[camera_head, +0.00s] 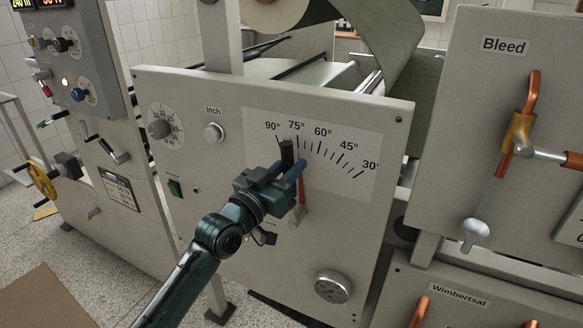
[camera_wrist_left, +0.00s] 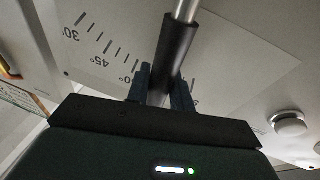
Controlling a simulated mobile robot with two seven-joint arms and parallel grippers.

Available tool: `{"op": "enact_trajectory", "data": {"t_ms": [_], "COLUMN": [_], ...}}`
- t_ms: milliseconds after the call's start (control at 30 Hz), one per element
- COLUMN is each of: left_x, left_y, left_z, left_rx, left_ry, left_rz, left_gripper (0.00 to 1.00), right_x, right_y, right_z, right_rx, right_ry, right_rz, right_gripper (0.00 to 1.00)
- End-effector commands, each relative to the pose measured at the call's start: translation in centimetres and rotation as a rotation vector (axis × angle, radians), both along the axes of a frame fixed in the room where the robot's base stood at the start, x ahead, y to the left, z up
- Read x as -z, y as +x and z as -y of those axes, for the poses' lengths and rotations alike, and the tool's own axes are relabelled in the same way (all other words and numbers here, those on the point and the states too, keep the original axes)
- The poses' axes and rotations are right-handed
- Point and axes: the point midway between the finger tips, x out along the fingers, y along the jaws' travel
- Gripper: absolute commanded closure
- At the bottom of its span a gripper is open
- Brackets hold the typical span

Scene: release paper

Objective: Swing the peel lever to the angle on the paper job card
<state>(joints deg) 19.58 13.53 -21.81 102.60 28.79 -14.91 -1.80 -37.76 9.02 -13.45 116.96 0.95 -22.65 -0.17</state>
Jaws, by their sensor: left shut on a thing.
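The peel lever is a metal rod with a black grip (camera_head: 287,153). It stands nearly upright before a white angle scale (camera_head: 343,181) marked 90° to 30°. In the head view the grip's top shows just left of the 75° label; its exact reading cannot be told. My left gripper (camera_head: 294,173) is shut on the grip, its fingers either side. The wrist view shows the black grip (camera_wrist_left: 174,48) between the fingertips (camera_wrist_left: 162,88), with the 30° and 45° labels to the left. A red strip and pivot show below my gripper. No job card is readable. My right gripper is out of view.
An Inch button (camera_head: 213,132), a round dial (camera_head: 159,129) and a green switch (camera_head: 175,188) lie left of the scale. A Bleed panel (camera_head: 479,113) with a copper pipe and valve stands right. Grey web runs behind.

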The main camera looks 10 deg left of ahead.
Motion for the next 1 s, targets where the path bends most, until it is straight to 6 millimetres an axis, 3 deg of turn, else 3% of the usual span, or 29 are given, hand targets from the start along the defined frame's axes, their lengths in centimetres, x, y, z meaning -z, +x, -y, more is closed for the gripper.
{"op": "enact_trajectory", "data": {"t_ms": [200,233,467,767,1000], "left_x": [-0.3,-0.3,-0.1,0.1,1.0], "left_y": [0.1,0.1,0.1,-0.2,-3.2], "left_z": [-0.3,-0.3,-0.1,-0.1,-1.8], "left_rx": [-0.005,-0.005,-0.003,-0.001,-0.002], "left_ry": [-0.001,-0.001,0.001,0.002,0.004], "left_rz": [0.007,0.007,0.004,0.001,0.0], "left_gripper": [1.0,0.76,0.57,0.56,0.56], "right_x": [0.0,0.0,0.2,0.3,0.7], "right_y": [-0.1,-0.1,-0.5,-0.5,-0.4], "right_z": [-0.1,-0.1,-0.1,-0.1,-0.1], "right_rx": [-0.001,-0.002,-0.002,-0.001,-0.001], "right_ry": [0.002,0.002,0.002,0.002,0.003], "right_rz": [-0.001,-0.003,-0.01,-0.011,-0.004], "right_gripper": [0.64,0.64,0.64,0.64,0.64]}}
